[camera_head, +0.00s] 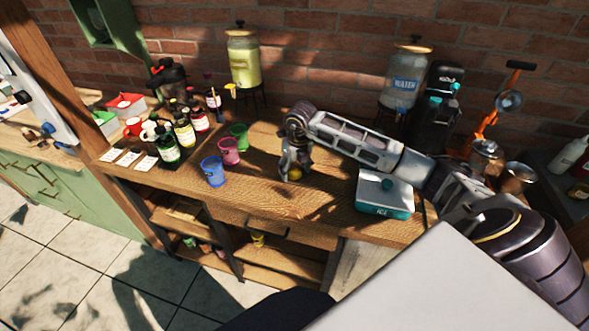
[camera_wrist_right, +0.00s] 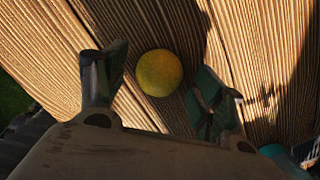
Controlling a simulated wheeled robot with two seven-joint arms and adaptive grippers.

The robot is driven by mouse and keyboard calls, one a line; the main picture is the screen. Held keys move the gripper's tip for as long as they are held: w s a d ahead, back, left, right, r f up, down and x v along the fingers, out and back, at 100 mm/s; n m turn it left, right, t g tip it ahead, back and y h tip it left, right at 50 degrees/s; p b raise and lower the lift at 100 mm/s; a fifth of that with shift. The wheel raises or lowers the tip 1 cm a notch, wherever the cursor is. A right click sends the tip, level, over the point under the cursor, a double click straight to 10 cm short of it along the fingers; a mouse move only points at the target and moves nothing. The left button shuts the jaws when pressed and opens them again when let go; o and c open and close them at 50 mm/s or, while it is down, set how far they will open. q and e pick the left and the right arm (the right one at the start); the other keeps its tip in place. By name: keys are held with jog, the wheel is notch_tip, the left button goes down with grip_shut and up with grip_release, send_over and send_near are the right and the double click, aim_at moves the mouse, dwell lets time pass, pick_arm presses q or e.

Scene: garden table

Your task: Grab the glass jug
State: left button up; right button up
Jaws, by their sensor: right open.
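Two large glass vessels with wooden lids stand on dark stands at the back. One (camera_head: 243,62) holds pale yellow liquid; the other (camera_head: 404,82) is labelled WATER. I cannot tell which of them, if either, is the glass jug. My right gripper (camera_head: 291,171) is far in front of both, pointing down low over the wooden table. In the right wrist view my right gripper (camera_wrist_right: 158,70) is open, with a small round yellow fruit (camera_wrist_right: 159,73) on the table between its fingers. The fruit also shows in the head view (camera_head: 295,174). My left gripper is not in view.
Blue (camera_head: 213,172), pink (camera_head: 229,151) and green (camera_head: 239,136) cups stand left of the right gripper, with several bottles (camera_head: 185,135) behind them. A teal and white ice box (camera_head: 385,193) sits to the right. A brick wall (camera_head: 320,50) closes the back.

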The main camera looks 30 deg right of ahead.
aim_at(297, 172)
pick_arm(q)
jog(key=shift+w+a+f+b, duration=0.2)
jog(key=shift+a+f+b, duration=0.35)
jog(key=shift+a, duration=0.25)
pick_arm(e)
notch_tip(297, 172, up, 12)
jog(key=s, duration=0.1)
jog(key=shift+s, duration=0.4)
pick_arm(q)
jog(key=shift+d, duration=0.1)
pick_arm(e)
jog(key=shift+o, duration=0.6)
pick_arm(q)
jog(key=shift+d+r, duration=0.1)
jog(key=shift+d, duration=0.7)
